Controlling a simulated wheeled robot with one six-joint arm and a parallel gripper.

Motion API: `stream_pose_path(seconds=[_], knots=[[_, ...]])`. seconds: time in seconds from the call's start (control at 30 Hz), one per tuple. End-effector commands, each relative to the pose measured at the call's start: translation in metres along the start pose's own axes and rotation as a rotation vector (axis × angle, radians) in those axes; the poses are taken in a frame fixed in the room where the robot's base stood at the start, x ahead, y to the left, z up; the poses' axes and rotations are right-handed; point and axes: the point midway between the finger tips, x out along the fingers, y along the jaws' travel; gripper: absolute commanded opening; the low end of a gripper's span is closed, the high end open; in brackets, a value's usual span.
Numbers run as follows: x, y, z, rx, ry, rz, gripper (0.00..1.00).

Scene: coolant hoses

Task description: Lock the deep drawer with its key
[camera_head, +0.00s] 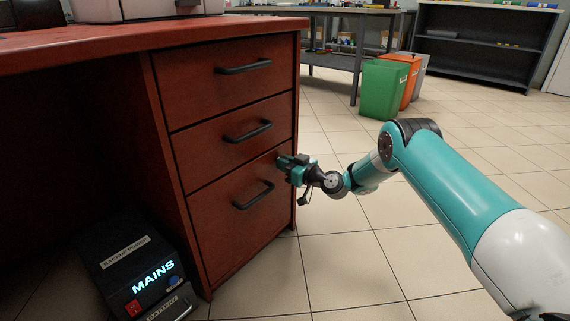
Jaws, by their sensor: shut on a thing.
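The deep drawer (241,237) is the bottom and tallest front of a red-brown desk pedestal, with a black bar handle (254,195). It looks closed. My gripper (284,161) is at the upper right corner of this drawer front, above and right of the handle. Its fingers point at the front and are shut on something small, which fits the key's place. The key and the lock are hidden behind the fingers, so I cannot tell whether the key is in the lock or how it is turned.
Two closed drawers, the middle (230,140) and the top (228,80), sit above. A black backup power box (128,262) stands on the floor at the lower left. Green (384,90) and orange (411,75) bins stand far behind. Tiled floor right of the pedestal is clear.

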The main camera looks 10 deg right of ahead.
Motion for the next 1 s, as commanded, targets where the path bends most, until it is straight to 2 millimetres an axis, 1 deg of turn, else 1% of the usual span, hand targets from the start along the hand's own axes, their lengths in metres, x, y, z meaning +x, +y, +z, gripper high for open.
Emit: stream_pose_path(seconds=[0.03,0.07,0.1,0.13,0.17,0.43,0.57,0.67,1.0], knots=[[0.0,0.001,-0.001,-0.005,0.001,0.002,0.0],[0.0,0.001,-0.001,-0.005,0.001,0.002,0.2],[0.0,0.001,-0.001,-0.004,0.001,0.002,0.29],[0.0,0.001,-0.001,-0.004,0.001,0.002,0.36],[0.0,0.001,-0.001,-0.004,0.001,0.002,0.38],[-0.001,0.0,-0.001,-0.001,0.0,0.0,0.38],[-0.011,0.001,-0.002,0.001,-0.003,0.001,0.38],[-0.029,0.002,-0.004,0.004,-0.004,0.004,0.38],[-0.118,0.002,-0.005,0.007,-0.004,0.007,0.38]])
